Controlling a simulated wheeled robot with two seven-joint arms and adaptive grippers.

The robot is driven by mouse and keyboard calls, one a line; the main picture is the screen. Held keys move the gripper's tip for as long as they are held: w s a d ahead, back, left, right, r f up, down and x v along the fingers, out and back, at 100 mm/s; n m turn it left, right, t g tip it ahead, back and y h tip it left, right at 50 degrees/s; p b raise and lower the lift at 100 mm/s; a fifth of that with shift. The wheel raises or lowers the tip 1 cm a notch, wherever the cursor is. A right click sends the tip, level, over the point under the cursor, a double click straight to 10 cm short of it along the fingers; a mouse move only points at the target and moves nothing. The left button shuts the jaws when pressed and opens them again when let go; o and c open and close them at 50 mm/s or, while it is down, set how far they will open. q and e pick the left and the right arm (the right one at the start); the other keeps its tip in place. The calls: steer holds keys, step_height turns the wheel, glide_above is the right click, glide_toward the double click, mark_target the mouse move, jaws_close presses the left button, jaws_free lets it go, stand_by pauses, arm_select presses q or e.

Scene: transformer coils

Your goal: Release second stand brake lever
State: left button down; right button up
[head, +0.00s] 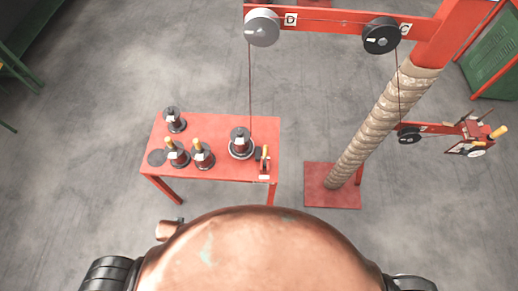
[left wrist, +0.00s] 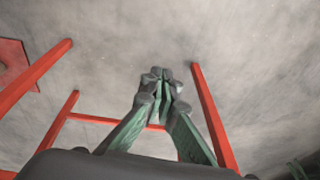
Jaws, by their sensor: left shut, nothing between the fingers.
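A brake unit with a yellow-handled lever (head: 498,132) is on the red stand at the right, beside a low black pulley (head: 409,136). Another small yellow lever (head: 266,152) stands at the right edge of the red table. I cannot tell from the picture which is the second stand's lever. My left gripper (left wrist: 163,76) shows in the left wrist view, its green fingers shut together and empty. Red legs and bars surround it in that view, with floor behind; no lever shows there. My right gripper is not in view.
The red table (head: 220,128) holds several dark spools, some with yellow handles. A cable runs over a grey pulley (head: 262,28) and a black pulley (head: 381,36) on the red beam. The wrapped post (head: 375,120) leans up from a red base plate (head: 332,195).

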arm_select(q)
step_height(320, 180, up, 12)
steer(key=w, duration=0.2)
steer(key=w+d+n+t+h, duration=0.1)
steer(key=w+d+n+h, duration=0.4)
steer(key=w+d+h, duration=0.45)
steer(key=w+d+r+n+t+h, duration=0.1)
steer(key=w+d+r+n+h, duration=0.1)
steer(key=w, duration=0.5)
steer(key=w+d+r+n+t+h, duration=0.2)
steer(key=w+r+n, duration=0.2)
steer(key=w+r, duration=0.2)
steer(key=shift+w+r, duration=0.3)
steer(key=shift+w, duration=0.45)
steer(key=shift+h, duration=0.25)
steer(key=b, duration=0.2)
glide_toward(265, 156)
steer(key=w+d, duration=0.1)
steer(key=w, duration=0.1)
steer(key=w+d+f, duration=0.1)
steer(key=w+d, duration=0.1)
steer(key=w+d+f, duration=0.1)
steer(key=w, duration=0.1)
steer(key=shift+w+d, duration=0.25)
steer(key=shift+d, duration=0.1)
steer(key=shift+w+d+f, duration=0.15)
steer(key=shift+w+d, duration=0.15)
steer(key=shift+d, duration=0.35)
